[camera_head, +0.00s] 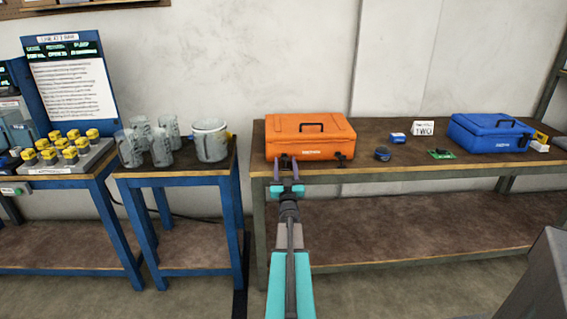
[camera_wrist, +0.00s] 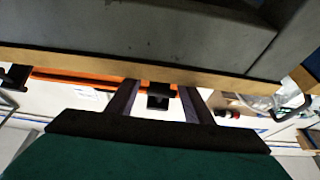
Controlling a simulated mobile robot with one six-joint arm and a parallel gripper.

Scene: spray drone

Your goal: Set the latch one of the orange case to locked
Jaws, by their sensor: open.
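The orange case (camera_head: 310,128) sits closed on the long workbench, its black handle folded on the lid. Its front edge shows as an orange strip in the wrist view (camera_wrist: 75,78). A black latch hangs at the front right (camera_head: 341,158); no label shows which latch is latch one. My gripper (camera_head: 284,162) is at the case's front left, with its fingers pointing at the case. In the wrist view, a black latch (camera_wrist: 160,95) lies between the two open fingers, apart from both. Another latch (camera_wrist: 15,76) is at the left edge there. Whether either is locked cannot be told.
The workbench (camera_head: 390,172) has a front edge just below my gripper. Right of the orange case are a dark round item (camera_head: 382,154), a small green board (camera_head: 440,154) and a blue case (camera_head: 490,133).

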